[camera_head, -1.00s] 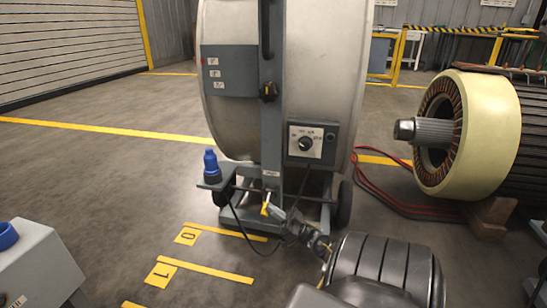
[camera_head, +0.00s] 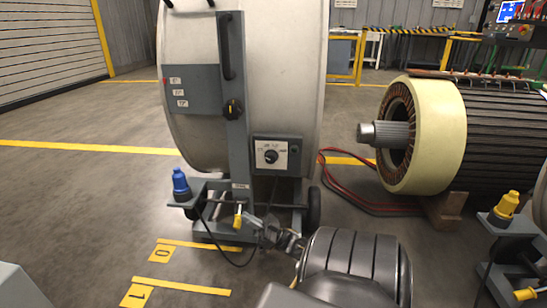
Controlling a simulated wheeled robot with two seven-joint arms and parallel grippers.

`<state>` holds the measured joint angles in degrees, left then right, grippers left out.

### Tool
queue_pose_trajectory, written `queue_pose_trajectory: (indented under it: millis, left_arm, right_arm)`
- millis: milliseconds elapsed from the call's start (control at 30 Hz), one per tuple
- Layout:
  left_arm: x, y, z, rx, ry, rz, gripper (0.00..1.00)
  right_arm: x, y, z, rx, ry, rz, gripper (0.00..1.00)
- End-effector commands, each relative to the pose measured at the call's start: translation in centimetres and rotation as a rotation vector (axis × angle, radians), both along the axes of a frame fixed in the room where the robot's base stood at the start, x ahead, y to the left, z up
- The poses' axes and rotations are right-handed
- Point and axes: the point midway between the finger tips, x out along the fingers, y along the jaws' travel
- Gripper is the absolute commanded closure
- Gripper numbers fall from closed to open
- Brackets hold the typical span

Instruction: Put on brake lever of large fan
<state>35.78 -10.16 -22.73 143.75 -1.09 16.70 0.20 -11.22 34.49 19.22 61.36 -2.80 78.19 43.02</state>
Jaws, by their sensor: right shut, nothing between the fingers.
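The large fan (camera_head: 285,75) is a big pale metal drum on a grey wheeled stand, left of centre. Its brake lever (camera_head: 238,216) has a short yellow handle low at the stand's front and points downward. My right gripper (camera_head: 258,224) is just right of the lever, at about the same height in the picture. It is shut with nothing in it. I cannot tell whether its fingertips touch the lever. My dark right arm comes up from the bottom right. My left gripper is not in view.
A blue plug (camera_head: 180,183) stands on the fan stand's left bracket, with a black cable hanging near the gripper. A large cream-ended rotor (camera_head: 437,135) is at right. Another unit with a yellow plug (camera_head: 507,206) is at the right edge. The floor at left is open.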

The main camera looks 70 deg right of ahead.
Motion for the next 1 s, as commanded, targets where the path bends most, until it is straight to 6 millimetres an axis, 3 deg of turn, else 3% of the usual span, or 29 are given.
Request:
queue_pose_trajectory:
  millis: [100, 400, 1000]
  left_arm:
    - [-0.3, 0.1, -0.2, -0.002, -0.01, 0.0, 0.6]
    - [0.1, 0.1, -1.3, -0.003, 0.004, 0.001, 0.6]
    - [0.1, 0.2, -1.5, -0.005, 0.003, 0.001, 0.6]
  right_arm:
    - [-2.0, -1.8, -2.2, 0.001, 0.006, -0.008, 1.0]
    - [-5.6, -4.5, -4.9, 0.0, 0.004, -0.008, 1.0]
    - [-6.4, -5.0, -5.3, 0.0, 0.001, -0.005, 1.0]
